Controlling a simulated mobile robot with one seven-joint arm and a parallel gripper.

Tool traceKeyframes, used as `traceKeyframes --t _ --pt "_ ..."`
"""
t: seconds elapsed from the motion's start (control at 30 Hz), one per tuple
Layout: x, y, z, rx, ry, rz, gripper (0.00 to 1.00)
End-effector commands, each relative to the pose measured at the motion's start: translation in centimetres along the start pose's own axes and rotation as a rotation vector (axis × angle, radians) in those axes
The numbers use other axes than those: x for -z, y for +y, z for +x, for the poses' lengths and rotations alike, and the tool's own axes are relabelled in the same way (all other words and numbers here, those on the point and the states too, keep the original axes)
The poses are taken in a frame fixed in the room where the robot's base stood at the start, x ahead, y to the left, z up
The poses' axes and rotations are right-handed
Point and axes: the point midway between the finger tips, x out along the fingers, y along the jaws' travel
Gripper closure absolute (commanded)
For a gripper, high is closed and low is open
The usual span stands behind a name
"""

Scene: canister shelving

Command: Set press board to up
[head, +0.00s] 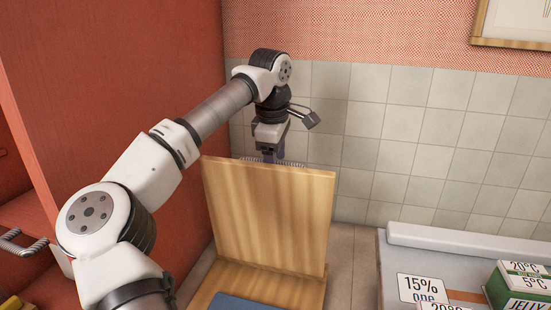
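The press board (270,215) is a pale wooden panel. It stands nearly upright at the back of a wooden base (255,280), with a blue pad (245,302) on the base. My gripper (268,158) points down at the panel's top edge, left of its middle, and seems to be behind it. The panel hides the fingertips, so I cannot tell whether they are open or touching it. A ridged metal piece (291,164) shows just above the top edge beside the fingers.
A tall red cabinet (110,110) with a ridged metal handle (22,242) stands close on the left. At the lower right is a grey surface (455,240) with labelled boxes (520,285). A tiled wall (400,130) is behind; a floor gap lies right of the board.

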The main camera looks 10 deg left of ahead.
Motion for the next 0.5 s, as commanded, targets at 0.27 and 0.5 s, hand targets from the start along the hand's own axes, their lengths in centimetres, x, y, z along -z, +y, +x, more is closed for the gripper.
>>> traceKeyframes --t 0.27,0.5 --pt "-0.2 0.3 -5.9 -0.030 0.002 -0.002 0.59" --pt "-0.2 -0.1 -11.1 -0.018 0.002 -0.002 0.59"
